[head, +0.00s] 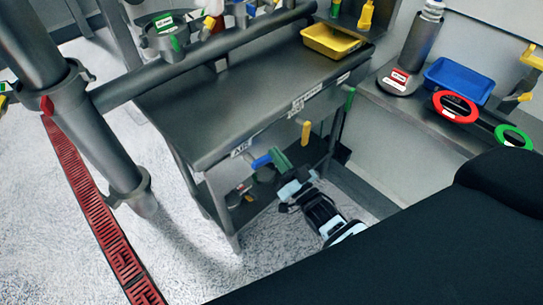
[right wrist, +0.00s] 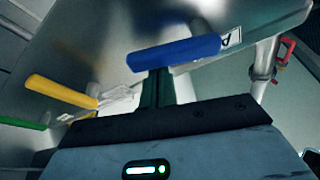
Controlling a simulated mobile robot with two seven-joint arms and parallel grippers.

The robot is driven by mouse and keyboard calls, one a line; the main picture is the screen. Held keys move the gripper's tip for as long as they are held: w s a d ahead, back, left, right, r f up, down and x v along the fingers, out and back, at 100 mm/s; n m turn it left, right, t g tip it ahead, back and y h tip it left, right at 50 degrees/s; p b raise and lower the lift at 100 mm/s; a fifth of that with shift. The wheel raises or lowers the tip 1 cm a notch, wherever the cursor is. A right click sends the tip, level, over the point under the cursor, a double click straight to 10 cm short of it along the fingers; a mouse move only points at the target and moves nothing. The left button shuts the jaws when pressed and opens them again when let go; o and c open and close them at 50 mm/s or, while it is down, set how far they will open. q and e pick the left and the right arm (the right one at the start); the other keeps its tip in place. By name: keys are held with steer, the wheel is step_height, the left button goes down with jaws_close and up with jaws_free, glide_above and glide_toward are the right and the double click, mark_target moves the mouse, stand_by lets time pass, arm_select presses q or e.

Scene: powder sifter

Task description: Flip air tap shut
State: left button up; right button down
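The air tap's blue handle (head: 261,161) sticks out under the front edge of the steel table, beside the label AIR (head: 241,147). In the right wrist view the blue handle (right wrist: 175,53) lies across the picture, slightly tilted, with part of the label at its right end. My right gripper (head: 279,157) is right beside the handle, coming from below. Its green fingers (right wrist: 158,80) are together, with the tips against or just behind the handle; I cannot tell whether they touch. The valve body is hidden. My left gripper is not in view.
Along the same edge hang a yellow handle (head: 306,132) and a green handle (head: 350,98). A yellow tray (head: 331,42) stands on the table (head: 200,125). A lower shelf holds small items. A thick pipe and post stand at the left. Floor is clear in front.

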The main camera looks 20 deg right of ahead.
mark_target(271, 160)
steer(key=f+m+h, duration=0.1)
steer(key=m, duration=0.1)
steer(key=f+m+h, duration=0.1)
steer(key=m, duration=0.2)
steer(key=a+f+m+h, duration=0.1)
steer(key=m, duration=0.2)
steer(key=shift+s+f+g, duration=0.1)
steer(key=shift+s+g, duration=0.1)
steer(key=shift+g, duration=0.1)
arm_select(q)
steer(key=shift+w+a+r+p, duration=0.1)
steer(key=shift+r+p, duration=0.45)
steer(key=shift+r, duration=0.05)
arm_select(e)
steer(key=a+m+g, duration=0.1)
steer(key=m, duration=0.2)
steer(key=a+f+m+h, duration=0.1)
steer(key=m, duration=0.2)
steer(key=s+a+f+m+g, duration=0.1)
steer(key=m, duration=0.2)
steer(key=shift+f+g, duration=0.15)
steer(key=shift+g, duration=0.15)
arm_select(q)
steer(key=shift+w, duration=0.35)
